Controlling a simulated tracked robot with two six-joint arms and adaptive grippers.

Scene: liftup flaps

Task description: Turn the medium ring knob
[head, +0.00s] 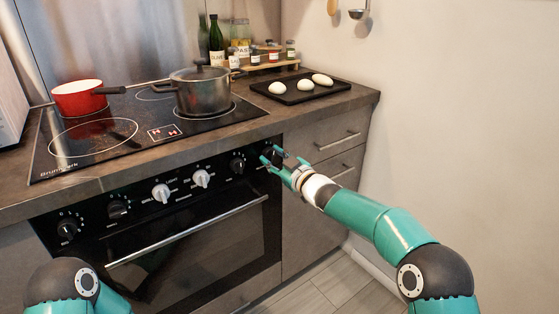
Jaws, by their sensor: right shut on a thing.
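A row of knobs runs along the black oven panel (140,207) in the head view. Black knobs (67,230) sit at the left, two white knobs (200,178) are in the middle, and a black knob (237,163) is right of them. My right gripper (271,157) is at the right end of the panel, shut on the rightmost knob there. Its fingers hide most of that knob, so its pointer cannot be seen. I cannot read which ring each knob serves. My left arm shows at the lower left, but its gripper is out of view.
The cooktop (90,147) above carries a red pan (80,97) and a lidded grey pot (203,95). A black tray (310,94) with pale dough pieces stands on the right counter. The oven handle (190,228) sticks out below the knobs. Drawers (322,150) are at the right.

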